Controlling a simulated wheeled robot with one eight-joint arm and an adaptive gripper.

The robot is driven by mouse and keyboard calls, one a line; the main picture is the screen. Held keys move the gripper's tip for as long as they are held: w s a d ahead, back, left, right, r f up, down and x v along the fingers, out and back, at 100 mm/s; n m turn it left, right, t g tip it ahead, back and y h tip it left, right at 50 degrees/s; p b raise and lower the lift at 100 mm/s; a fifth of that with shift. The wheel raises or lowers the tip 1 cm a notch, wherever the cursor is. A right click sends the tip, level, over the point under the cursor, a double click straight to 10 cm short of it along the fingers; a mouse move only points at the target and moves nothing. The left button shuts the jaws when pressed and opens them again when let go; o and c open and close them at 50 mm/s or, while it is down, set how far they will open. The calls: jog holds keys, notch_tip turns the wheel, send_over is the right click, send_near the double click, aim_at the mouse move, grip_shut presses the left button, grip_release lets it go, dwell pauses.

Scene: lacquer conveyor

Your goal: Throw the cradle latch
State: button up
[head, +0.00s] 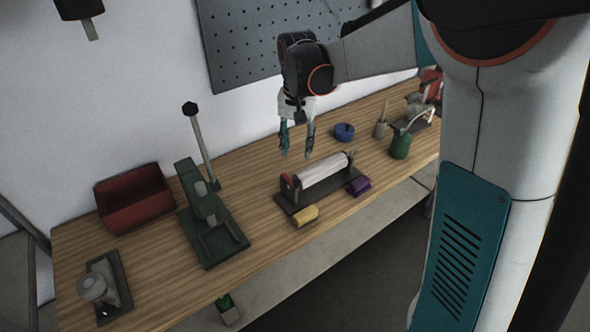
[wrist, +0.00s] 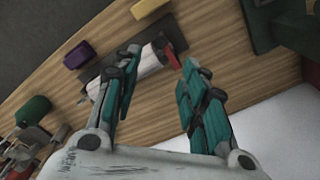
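The cradle (head: 318,197) is a dark base on the wooden bench, and a white roller (head: 322,170) lies in it. A small red part (head: 287,182), perhaps the latch, stands at the roller's left end. In the wrist view the red part (wrist: 172,57) shows between the fingertips in the picture, with the roller (wrist: 148,62) partly behind the left finger. My gripper (head: 297,153) is open and empty above and behind the cradle, apart from it. It also shows in the wrist view (wrist: 160,60), fingers spread.
A yellow block (head: 305,216) and a purple block (head: 358,185) lie by the cradle's front. A green lever press (head: 212,220) stands left, with a red bin (head: 135,198) beyond. A blue ring (head: 344,131) and a green can (head: 400,146) stand to the right.

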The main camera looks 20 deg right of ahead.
aim_at(297, 181)
notch_tip(297, 181, down, 12)
jog(key=b, duration=0.2)
jog(key=shift+f+b, duration=0.15)
jog(key=shift+b, duration=0.25)
grip_shut()
